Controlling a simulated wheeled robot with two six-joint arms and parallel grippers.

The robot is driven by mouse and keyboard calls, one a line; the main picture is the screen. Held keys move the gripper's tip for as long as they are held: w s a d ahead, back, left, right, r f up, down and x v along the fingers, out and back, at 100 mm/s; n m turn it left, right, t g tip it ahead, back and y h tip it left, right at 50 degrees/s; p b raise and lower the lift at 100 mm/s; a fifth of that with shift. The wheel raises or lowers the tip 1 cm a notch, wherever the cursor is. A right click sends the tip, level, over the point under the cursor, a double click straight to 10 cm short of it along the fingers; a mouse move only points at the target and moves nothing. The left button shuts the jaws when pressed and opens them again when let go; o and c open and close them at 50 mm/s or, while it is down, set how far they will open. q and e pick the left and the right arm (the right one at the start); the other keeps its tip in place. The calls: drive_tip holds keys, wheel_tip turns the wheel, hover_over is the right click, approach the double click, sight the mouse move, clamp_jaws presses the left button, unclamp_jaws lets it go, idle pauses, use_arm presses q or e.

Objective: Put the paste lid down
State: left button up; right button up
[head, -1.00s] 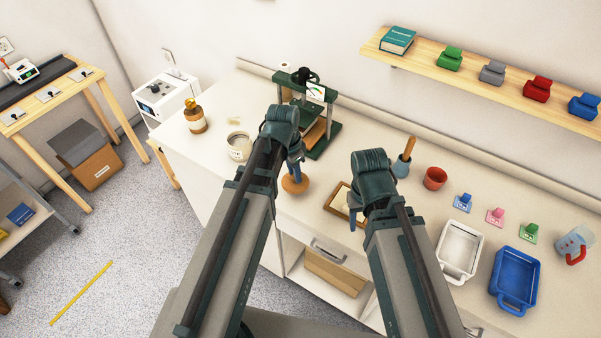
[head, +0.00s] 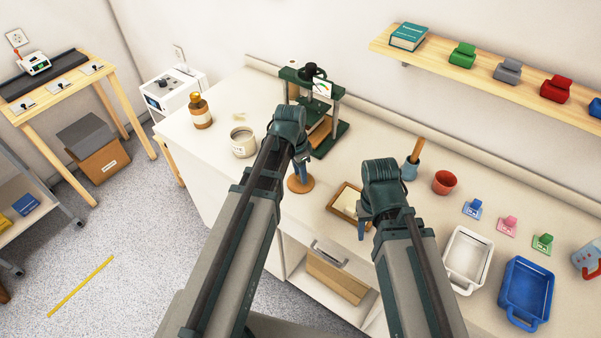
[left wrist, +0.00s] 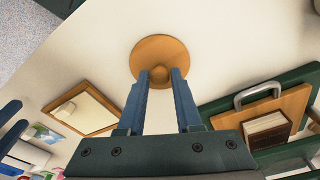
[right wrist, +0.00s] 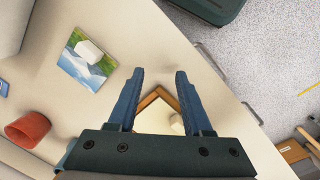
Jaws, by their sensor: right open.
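The paste lid (head: 300,184) is a round wooden disc with a small knob. My left gripper (left wrist: 161,74) has its blue fingers closed around the knob, seen from above in the left wrist view. The lid is at or just above the white counter near its front edge; I cannot tell whether it touches. The paste jar (head: 243,143) stands open at the left, apart from the lid. My right gripper (right wrist: 160,73) is open and empty above the wooden frame (right wrist: 155,98), which also shows in the head view (head: 335,204).
A green press (head: 325,140) stands behind the lid, and a brown bottle (head: 200,112) stands at the far left. A red cup (head: 445,182), a white tray (head: 465,262) and a blue tray (head: 527,290) are at the right. Bare counter lies between jar and lid.

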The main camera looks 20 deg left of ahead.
sight(296, 183)
use_arm(q)
drive_tip(key=o, duration=0.3)
drive_tip(key=shift+r, duration=0.15)
use_arm(e)
drive_tip(key=shift+r, duration=0.15)
use_arm(q)
wheel_tip(296, 183, up, 12)
drive_tip(key=s+a+p, duration=0.1)
drive_tip(key=p, duration=1.1)
drive_tip(key=s+d+n+g+y, duration=0.1)
drive_tip(key=s+d+n, duration=0.4)
drive_tip(key=s+d, duration=0.6)
drive_tip(key=shift+s+d+y, duration=0.3)
drive_tip(key=shift+s+y, duration=0.3)
drive_tip(key=shift+s, duration=0.5)
use_arm(e)
wheel_tip(296, 183, up, 12)
use_arm(q)
wheel_tip(296, 183, down, 2)
drive_tip(key=shift+f+b, duration=0.1)
drive_tip(key=shift+b, duration=0.85)
use_arm(e)
wheel_tip(296, 183, down, 2)
drive_tip(key=shift+f, duration=0.1)
